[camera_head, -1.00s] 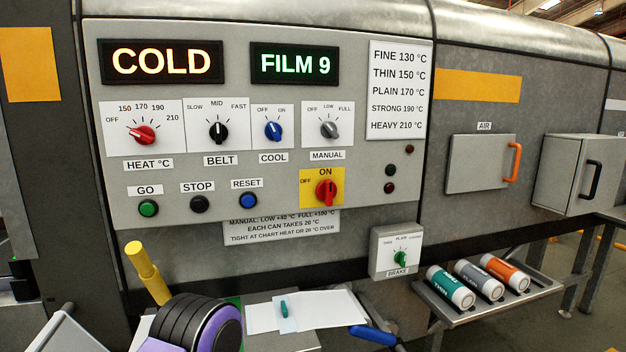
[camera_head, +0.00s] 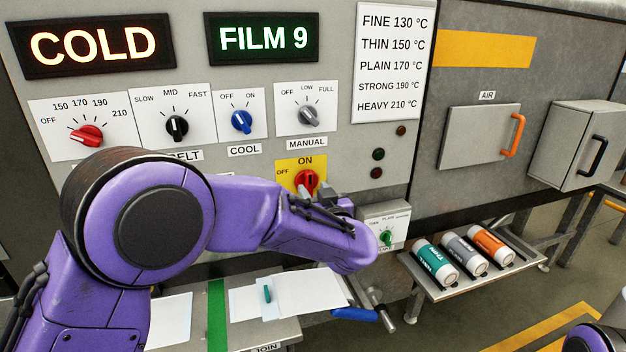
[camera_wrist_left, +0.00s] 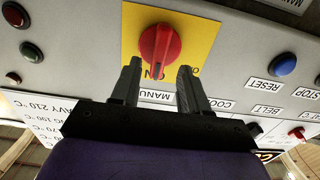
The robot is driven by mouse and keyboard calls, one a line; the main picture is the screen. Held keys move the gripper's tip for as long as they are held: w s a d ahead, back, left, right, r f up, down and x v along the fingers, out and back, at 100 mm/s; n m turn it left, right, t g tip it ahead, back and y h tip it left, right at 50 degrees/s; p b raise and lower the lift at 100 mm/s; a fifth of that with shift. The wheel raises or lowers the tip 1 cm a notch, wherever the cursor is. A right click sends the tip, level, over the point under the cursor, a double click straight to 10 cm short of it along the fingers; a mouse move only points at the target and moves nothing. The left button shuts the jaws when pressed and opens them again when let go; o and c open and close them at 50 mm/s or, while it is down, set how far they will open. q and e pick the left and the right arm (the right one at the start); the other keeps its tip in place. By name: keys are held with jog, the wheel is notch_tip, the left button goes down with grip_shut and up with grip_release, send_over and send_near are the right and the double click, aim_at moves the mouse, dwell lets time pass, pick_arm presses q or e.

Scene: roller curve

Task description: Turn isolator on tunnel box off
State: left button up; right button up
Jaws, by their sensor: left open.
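The isolator is a red rotary knob (camera_head: 306,181) on a yellow plate (camera_head: 288,164) of the grey tunnel box panel. Its pointer is at ON, with OFF marked to the left. The wrist view shows the red knob (camera_wrist_left: 160,46) upside down on its yellow plate (camera_wrist_left: 200,30). My left gripper (camera_wrist_left: 159,72) is open there, with its two dark fingertips just short of the knob, one toward each side, and nothing between them. In the head view my left gripper (camera_head: 322,197) is partly hidden by its own wrist, close to the isolator. My right gripper is not in view.
The heat (camera_head: 87,135), belt (camera_head: 177,127), cool (camera_head: 241,121) and manual (camera_head: 308,117) knobs sit above. A brake box (camera_head: 386,212) stands lower right, beside a shelf (camera_head: 470,288) with rollers. My left arm hides the lower left panel.

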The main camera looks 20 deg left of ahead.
aim_at(310, 185)
pick_arm(q)
jog(key=x, duration=0.3)
jog(key=shift+w+p, duration=0.1)
jog(key=shift+p, duration=0.2)
jog(key=shift+d, duration=0.1)
grip_shut()
